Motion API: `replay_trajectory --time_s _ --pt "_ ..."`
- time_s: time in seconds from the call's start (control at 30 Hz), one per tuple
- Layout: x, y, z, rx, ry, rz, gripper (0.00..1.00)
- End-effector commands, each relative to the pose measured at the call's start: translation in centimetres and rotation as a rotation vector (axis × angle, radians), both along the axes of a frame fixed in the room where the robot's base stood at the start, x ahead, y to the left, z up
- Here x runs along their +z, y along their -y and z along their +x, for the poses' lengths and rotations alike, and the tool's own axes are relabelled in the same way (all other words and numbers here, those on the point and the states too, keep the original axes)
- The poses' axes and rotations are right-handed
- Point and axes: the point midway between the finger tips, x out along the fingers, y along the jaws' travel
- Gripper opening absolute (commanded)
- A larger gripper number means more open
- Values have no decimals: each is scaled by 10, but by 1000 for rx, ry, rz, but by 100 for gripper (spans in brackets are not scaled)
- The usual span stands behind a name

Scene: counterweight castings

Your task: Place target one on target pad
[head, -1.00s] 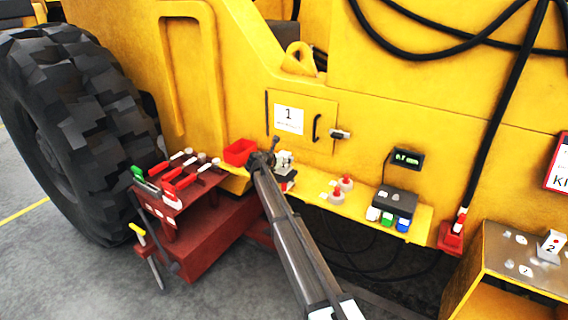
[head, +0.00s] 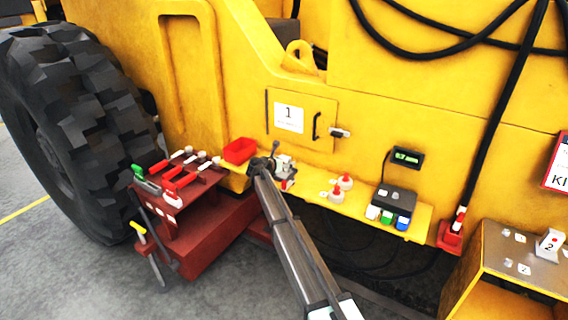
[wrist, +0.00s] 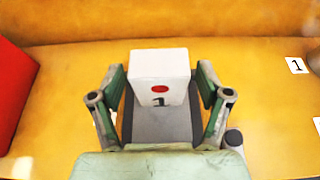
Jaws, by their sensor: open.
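A white block (wrist: 160,72) marked 1 with a red dot stands upright in the middle of the wrist view. My gripper (wrist: 161,86) is open, with one green-padded finger on each side of the block. I cannot tell whether either finger touches it. A grey flat surface (wrist: 162,128) shows in front of and below the block; I cannot tell whether it is the target pad. In the head view my gripper (head: 272,162) is over the left part of the yellow ledge, mostly hiding the block there.
A red bin (head: 239,151) stands close left of my gripper. Two red-and-white round items (head: 341,186) and a dark device (head: 394,201) with coloured blocks sit farther right on the yellow ledge (head: 330,205). Red-handled tools (head: 178,186) lie left. A white block marked 2 (head: 549,243) stands far right.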

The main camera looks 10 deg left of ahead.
Motion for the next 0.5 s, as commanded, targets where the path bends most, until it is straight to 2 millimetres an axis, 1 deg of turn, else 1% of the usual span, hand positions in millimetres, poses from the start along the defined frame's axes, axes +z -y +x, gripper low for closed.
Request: replay_trajectory --time_s 0.1,0.17,0.27,0.5 --pt "4 0 -1 0 0 0 77" --pt "4 -2 -6 1 0 0 77" --pt "9 -8 -19 2 1 0 77" --pt "26 -25 -59 2 0 1 77"
